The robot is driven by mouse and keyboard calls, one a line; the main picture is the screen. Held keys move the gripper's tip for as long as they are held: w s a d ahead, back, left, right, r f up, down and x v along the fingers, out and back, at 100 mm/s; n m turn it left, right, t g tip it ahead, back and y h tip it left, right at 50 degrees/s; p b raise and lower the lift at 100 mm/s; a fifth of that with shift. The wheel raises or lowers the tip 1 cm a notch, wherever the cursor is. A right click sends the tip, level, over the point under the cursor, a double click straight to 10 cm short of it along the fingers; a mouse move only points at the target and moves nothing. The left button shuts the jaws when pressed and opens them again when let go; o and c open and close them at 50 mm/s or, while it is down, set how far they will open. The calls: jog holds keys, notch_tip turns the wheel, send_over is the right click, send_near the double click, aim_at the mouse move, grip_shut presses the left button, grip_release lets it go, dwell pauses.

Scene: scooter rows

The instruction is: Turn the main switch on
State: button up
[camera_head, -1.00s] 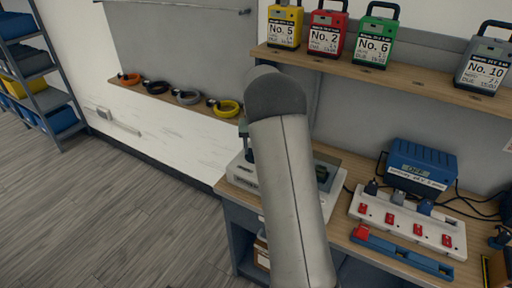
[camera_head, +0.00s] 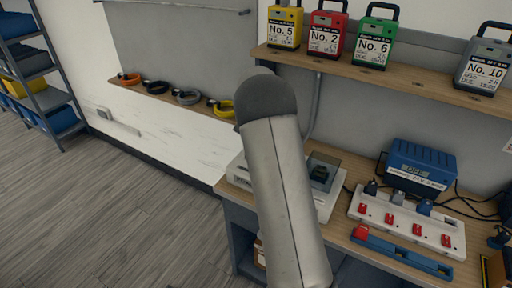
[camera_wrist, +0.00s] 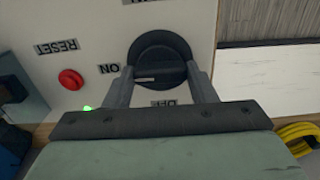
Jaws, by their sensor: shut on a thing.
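In the wrist view the main switch is a black round rotary knob (camera_wrist: 160,48) with a raised grip bar, on a pale panel (camera_wrist: 90,22). My gripper (camera_wrist: 162,74) is shut on the grip bar, one finger on each side. The bar lies level across the picture, and its pale mark is at the left end, towards the ON label (camera_wrist: 109,68). The OFF label (camera_wrist: 171,103) is below the knob, partly behind the gripper. In the head view my arm hides the gripper and the knob. A pale device (camera_head: 326,207) shows partly behind the arm.
A red button (camera_wrist: 70,79) beside a RESET label and a small green light (camera_wrist: 87,108) are left of the knob. In the head view, a blue charger box (camera_head: 420,165) and a white power strip (camera_head: 405,220) with red switches stand right. A shelf (camera_head: 400,76) with battery packs is above.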

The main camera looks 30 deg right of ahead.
jog(key=o, duration=1)
notch_tip(320, 180, up, 18)
jog(key=shift+f, duration=0.25)
jog(key=s+a+f+n, duration=0.1)
jog(key=s+a+n, duration=0.2)
jog(key=s+a, duration=0.5)
jog(key=s+a+f+n, duration=0.25)
jog(key=s+a, duration=0.35)
jog(key=s, duration=0.5)
jog(key=s+a+f+n, duration=0.1)
jog(key=s+f+n, duration=0.1)
jog(key=s, duration=0.3)
jog(key=s+a+f+n, duration=0.2)
jog(key=s, duration=0.3)
jog(key=s+a+f+n, duration=0.1)
jog(key=s+f+n, duration=0.1)
jog(key=s, duration=0.3)
jog(key=shift+s+a+f, duration=0.35)
jog(key=shift+f, duration=0.1)
